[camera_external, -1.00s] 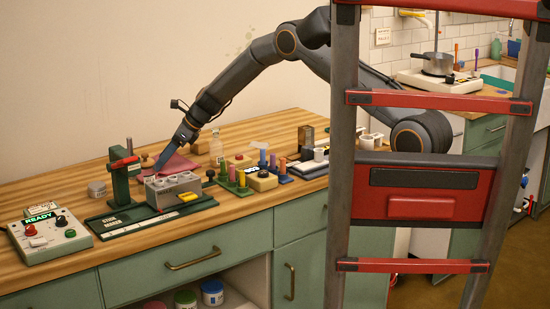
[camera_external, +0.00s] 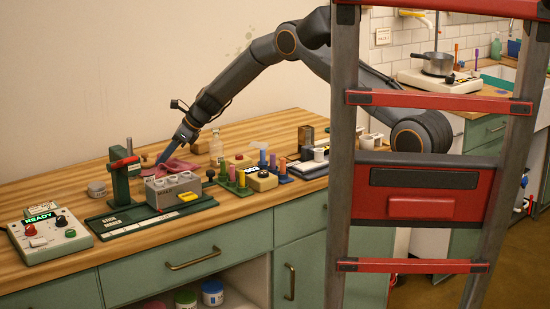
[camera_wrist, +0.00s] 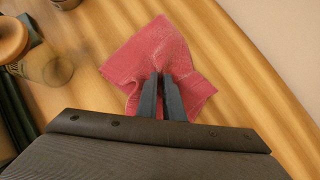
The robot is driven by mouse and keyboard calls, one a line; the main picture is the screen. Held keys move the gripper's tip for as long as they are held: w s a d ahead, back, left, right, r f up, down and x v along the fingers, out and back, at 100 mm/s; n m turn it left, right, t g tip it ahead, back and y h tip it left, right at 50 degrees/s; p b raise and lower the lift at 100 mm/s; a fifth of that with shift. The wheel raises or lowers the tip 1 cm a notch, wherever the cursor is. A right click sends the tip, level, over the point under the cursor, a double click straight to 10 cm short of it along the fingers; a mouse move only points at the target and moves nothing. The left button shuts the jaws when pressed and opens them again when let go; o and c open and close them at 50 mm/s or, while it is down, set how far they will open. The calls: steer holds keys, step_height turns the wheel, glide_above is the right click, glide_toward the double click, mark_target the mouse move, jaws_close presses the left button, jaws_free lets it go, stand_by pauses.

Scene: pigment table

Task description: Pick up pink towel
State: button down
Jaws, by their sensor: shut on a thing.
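The pink towel (camera_wrist: 133,58) lies on the wooden table in the wrist view, bunched up around my fingertips. My gripper (camera_wrist: 161,82) is shut on a fold of it near its middle. In the external view the pink towel (camera_external: 180,167) shows behind the grey block with cups, with its surface raised at my gripper (camera_external: 163,160). Part of the towel is hidden behind that block and the green stand.
A green stand with a red handle (camera_external: 122,165) and a grey block (camera_external: 172,190) stand in front of the towel. A glass bottle (camera_external: 216,146) is to its right. A round wooden piece (camera_wrist: 10,38) is at the wrist view's left. A ladder (camera_external: 345,200) stands in the foreground.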

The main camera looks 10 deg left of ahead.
step_height(320, 180, up, 12)
steer(key=p, duration=0.8)
steer(key=shift+p, duration=0.3)
step_height(320, 180, up, 9)
steer(key=p, duration=0.4)
